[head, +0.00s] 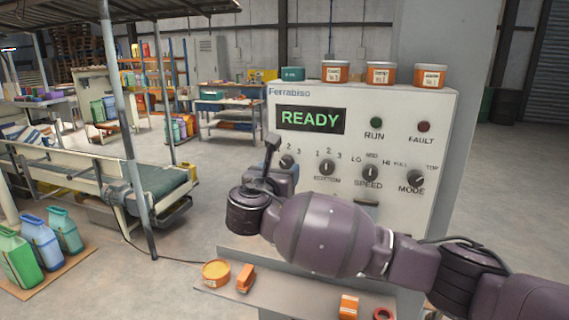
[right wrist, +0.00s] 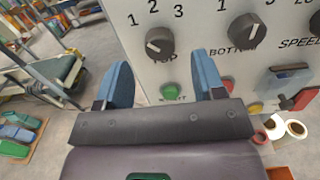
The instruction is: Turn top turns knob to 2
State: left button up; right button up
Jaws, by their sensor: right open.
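The top turns knob (head: 287,161) is a round dark knob at the upper left of the light grey panel (head: 400,215). In the right wrist view, the knob (right wrist: 160,43) has the numbers 1, 2 and 3 above it. Its white mark lies on the left side, roughly toward 1. My right gripper (head: 276,165) is in front of the panel's left part and hides the 1 in the head view. In the right wrist view, its blue fingers (right wrist: 164,80) are spread and empty, with the knob ahead of the gap, apart from both. My left gripper is not in view.
The bottom turns knob (head: 327,167), speed knob (head: 370,173) and mode knob (head: 415,179) stand to the right. The display (head: 310,120) reads READY. A green button (right wrist: 168,90) shows between the fingers. Orange tins (head: 381,73) stand on top; a ledge (head: 275,289) juts out below.

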aim_at(285, 165)
jog(key=x, duration=0.3)
jog(key=shift+w+d, duration=0.1)
jog(key=shift+w, duration=0.05)
jog(key=shift+w+d, duration=0.1)
jog(key=shift+w, duration=0.3)
jog(key=c, duration=0.9)
